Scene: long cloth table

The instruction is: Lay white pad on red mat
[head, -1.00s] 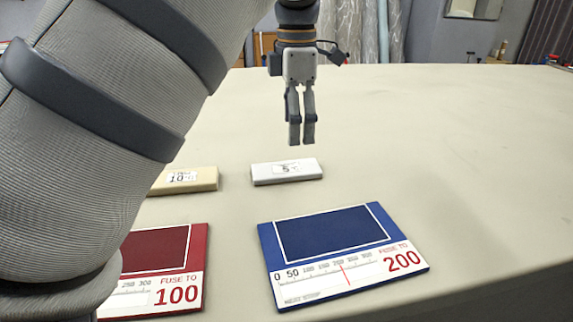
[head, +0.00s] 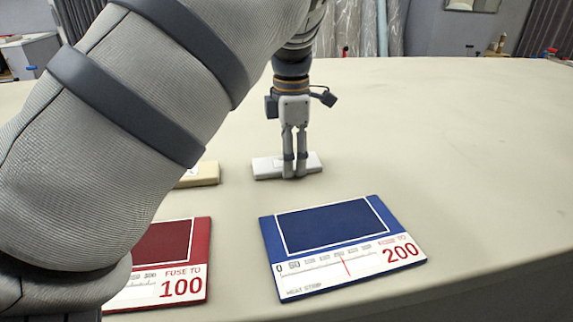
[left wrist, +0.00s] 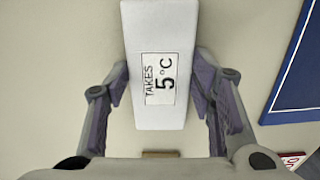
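The white pad (head: 263,168) lies flat on the table behind the blue mat; its label reads "5°C" in the left wrist view (left wrist: 138,112). My left gripper (head: 294,176) points straight down at the pad. In the left wrist view, its fingers (left wrist: 160,80) stand on both long sides of the pad, with very little or no gap; firm contact is not clear. The red mat (head: 206,240), marked "FUSE TO 100", lies front left, partly hidden by my left arm; its dark panel shows no pad on the visible part. My right gripper is not in view.
A blue mat (head: 264,236) marked "200" lies in front of the white pad. A cream pad (head: 207,174) lies just left of the white pad, partly behind my arm. The table (head: 450,140) is clear at the right and back.

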